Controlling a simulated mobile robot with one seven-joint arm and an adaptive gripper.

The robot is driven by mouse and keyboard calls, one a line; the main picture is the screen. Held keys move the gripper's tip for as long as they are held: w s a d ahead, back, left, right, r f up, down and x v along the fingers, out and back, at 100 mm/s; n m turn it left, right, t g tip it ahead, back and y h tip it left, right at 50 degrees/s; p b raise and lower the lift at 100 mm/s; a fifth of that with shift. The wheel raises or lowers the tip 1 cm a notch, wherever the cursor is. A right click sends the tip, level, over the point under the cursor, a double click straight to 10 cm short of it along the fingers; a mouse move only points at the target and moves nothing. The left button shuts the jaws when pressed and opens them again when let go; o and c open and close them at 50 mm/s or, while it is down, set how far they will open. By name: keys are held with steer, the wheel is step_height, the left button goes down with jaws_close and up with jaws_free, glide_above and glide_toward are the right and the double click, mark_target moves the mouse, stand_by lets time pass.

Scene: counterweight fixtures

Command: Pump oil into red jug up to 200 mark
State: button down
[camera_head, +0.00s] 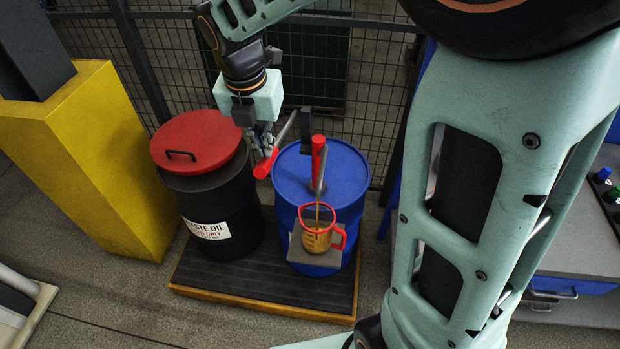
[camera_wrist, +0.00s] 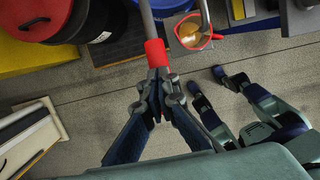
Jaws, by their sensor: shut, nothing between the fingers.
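The jug (camera_head: 316,243), clear with a red rim and handle, stands upright on a small shelf at the front of the blue drum (camera_head: 345,172). Amber oil is in it, and a thin brown stream hangs below the pump spout (camera_head: 319,180). The jug's marks are too small to read. It also shows in the wrist view (camera_wrist: 190,32). The pump lever's red grip (camera_head: 265,164) slopes down to the left. My gripper (camera_head: 264,143) is shut at the grip, with nothing between its fingers. In the wrist view, my fingertips (camera_wrist: 160,82) meet at the end of the red grip (camera_wrist: 155,53).
A black waste oil drum (camera_head: 207,200) with a red lid (camera_head: 196,140) stands left of the blue drum. Both stand on a dark, yellow-edged platform (camera_head: 250,285). A yellow block (camera_head: 105,170) is at left and a mesh fence (camera_head: 180,55) behind. The floor in front is clear.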

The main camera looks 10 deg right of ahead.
steer(key=shift+s+a+f+b+x, duration=0.35)
steer(key=shift+s+b+x, duration=0.7)
steer(key=shift+b+x, duration=3.35)
steer(key=r+p, duration=0.8)
steer(key=p, duration=0.1)
steer(key=shift+w+r+p, duration=0.25)
steer(key=shift+r+p, duration=0.05)
steer(key=shift+r, duration=0.1)
steer(key=shift+s+r, duration=0.1)
steer(key=shift+r, duration=0.25)
